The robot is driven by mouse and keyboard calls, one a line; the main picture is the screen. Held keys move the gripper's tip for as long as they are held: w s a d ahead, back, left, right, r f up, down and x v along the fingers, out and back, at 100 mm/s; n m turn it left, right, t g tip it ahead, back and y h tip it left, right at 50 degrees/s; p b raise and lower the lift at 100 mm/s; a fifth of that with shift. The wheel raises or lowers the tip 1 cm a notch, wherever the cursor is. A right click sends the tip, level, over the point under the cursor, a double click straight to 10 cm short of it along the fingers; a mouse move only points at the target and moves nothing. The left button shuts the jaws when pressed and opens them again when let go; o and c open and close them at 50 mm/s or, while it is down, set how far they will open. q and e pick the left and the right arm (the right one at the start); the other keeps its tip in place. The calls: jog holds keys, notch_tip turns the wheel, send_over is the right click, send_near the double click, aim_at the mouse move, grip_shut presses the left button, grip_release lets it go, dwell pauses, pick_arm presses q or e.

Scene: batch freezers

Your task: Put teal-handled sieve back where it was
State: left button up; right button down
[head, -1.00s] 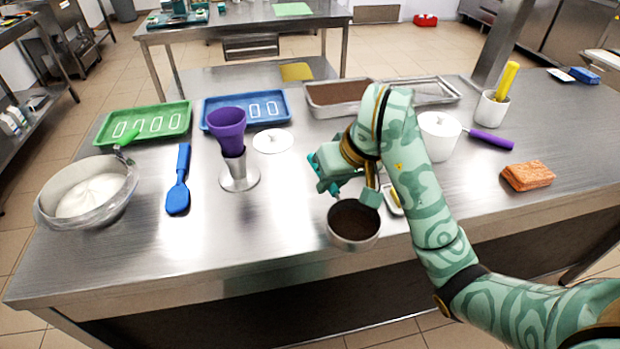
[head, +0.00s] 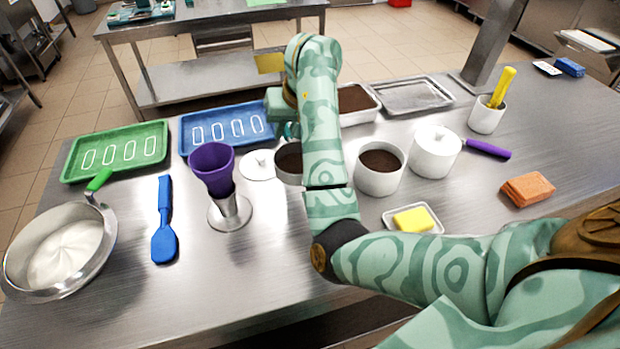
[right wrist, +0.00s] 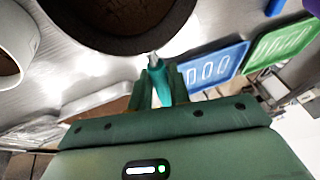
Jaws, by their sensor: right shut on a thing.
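The teal-handled sieve (head: 288,178) is a round vessel with dark brown contents, partly hidden behind my right forearm in the head view. My right gripper (right wrist: 163,84) is shut on its teal handle (right wrist: 162,78) in the right wrist view, where the round bowl (right wrist: 125,42) extends beyond the fingers. In the head view, the right gripper (head: 284,118) is largely covered by my arm, near the blue tray (head: 186,143). I cannot tell whether the sieve touches the table. My left gripper is not in view.
A purple funnel (head: 212,168), white disc (head: 256,165), blue spatula (head: 164,225) and green tray (head: 75,172) are left. The front middle of the table (head: 270,265) is clear.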

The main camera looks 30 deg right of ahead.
jog(key=s+f, duration=0.2)
jog(key=s+f+b, duration=0.1)
jog(key=s+f, duration=0.1)
jog(key=s+d+f, duration=0.1)
jog(key=f, duration=0.1)
jog(key=shift+s, duration=0.4)
jog(key=shift+s+f, duration=0.2)
jog(key=shift+f, duration=0.05)
jog(key=f+b, duration=0.2)
jog(key=f, duration=0.1)
jog(key=shift+s+d+f, duration=0.1)
jog(key=shift+s+f, duration=0.15)
jog(key=shift+s, duration=0.1)
jog(key=shift+w, duration=0.1)
jog(key=shift+f, duration=0.2)
jog(key=c, duration=1.3)
grip_release()
jog(key=shift+r, duration=0.1)
